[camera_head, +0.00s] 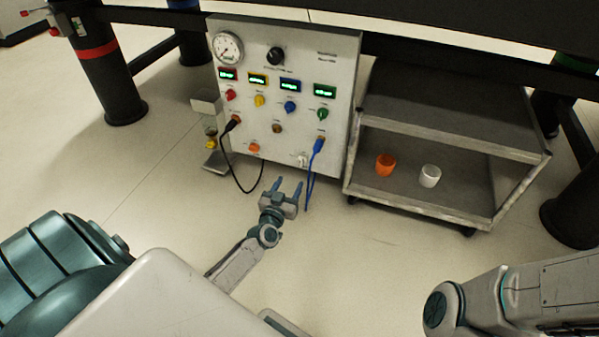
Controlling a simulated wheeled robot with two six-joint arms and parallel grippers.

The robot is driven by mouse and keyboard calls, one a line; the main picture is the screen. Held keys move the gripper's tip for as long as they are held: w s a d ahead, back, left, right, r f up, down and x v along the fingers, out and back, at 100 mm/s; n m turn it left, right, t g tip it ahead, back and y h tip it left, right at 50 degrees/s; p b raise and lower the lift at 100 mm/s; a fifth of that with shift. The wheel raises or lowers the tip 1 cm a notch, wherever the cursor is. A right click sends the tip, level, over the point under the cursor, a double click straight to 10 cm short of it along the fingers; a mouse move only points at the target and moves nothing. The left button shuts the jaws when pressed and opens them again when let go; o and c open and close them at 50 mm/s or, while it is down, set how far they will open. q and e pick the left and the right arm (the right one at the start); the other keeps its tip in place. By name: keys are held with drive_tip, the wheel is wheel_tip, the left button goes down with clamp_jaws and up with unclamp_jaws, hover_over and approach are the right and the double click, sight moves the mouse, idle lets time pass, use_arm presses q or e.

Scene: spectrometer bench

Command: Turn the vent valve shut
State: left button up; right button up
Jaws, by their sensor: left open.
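A pale upright panel (262,185) carries several small valves and knobs; their labels are too small to read, so I cannot tell which is the vent valve. A red knob (230,95), a yellow knob (259,100), a blue knob (290,106) and a green knob (321,115) sit under lit displays. Lower down are an orange fitting (254,147), a brown fitting (277,128) and a white fitting (302,160). My left gripper (286,187) is open and empty, in front of the panel's lower edge, apart from the fittings. My right gripper is out of view.
A blue cable (310,180) hangs just right of my left gripper, and a black cable (231,165) loops to its left. A grey cart (450,140) on the right holds an orange cup (385,164) and a white cup (430,176). The floor in front is clear.

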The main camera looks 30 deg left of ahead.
sight(300, 163)
use_arm(q)
drive_tip(key=b+x, duration=0.3)
drive_tip(key=x, duration=0.5)
drive_tip(key=shift+w+f+b, duration=0.15)
drive_tip(key=shift+w+b, duration=0.2)
drive_tip(key=shift+w, duration=0.05)
drive_tip(key=shift+x, duration=0.75)
drive_tip(key=shift+c, duration=0.4)
drive_tip(key=c, duration=0.9)
